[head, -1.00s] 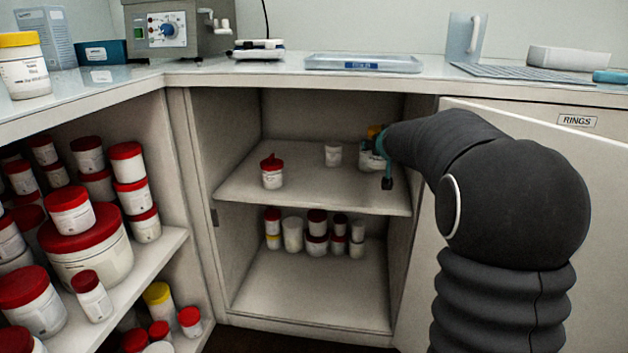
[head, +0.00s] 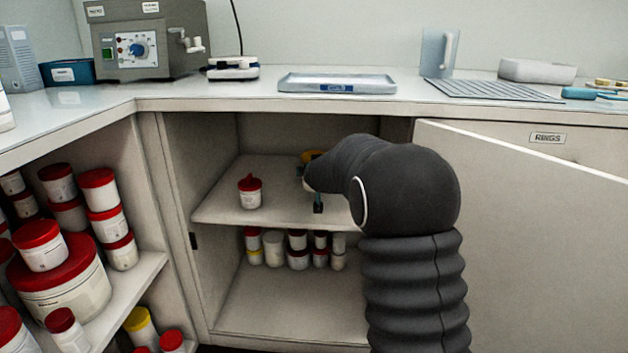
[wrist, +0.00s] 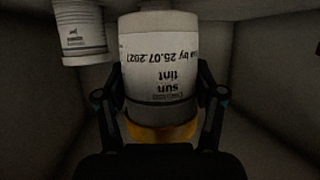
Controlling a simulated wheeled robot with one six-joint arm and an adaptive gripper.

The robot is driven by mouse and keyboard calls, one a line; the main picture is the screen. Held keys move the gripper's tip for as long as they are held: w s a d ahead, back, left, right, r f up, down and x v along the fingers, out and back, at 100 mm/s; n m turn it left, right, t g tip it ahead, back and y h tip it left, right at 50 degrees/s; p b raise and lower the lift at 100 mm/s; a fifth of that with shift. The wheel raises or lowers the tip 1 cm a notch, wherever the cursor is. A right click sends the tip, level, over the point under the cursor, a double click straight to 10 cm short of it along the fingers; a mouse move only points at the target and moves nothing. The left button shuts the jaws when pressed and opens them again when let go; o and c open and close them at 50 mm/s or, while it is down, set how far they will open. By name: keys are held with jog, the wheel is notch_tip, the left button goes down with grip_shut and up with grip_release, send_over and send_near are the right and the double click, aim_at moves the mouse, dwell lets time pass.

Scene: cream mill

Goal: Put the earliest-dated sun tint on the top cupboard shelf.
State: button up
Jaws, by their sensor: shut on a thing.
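My gripper (wrist: 160,95) is shut on a white jar with a yellow lid (wrist: 160,55). In the wrist view the jar shows upside down; its label reads "sun tint" and a use-by date of 25.07, the year's last digit unclear. I cannot tell whether the jar touches the shelf. A red-lidded white jar (head: 250,193) stands on that shelf to the left.
Another white jar (wrist: 80,32) shows beside the held one in the wrist view. Several jars (head: 272,246) stand on the lower shelf. The open cupboard door (head: 520,220) is at right. Crowded side shelves (head: 140,272) are at left.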

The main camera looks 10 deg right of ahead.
jog(key=shift+f+b, duration=1.65)
jog(key=shift+f, duration=0.3)
jog(key=shift+f, duration=0.15)
jog(key=o, duration=1.3)
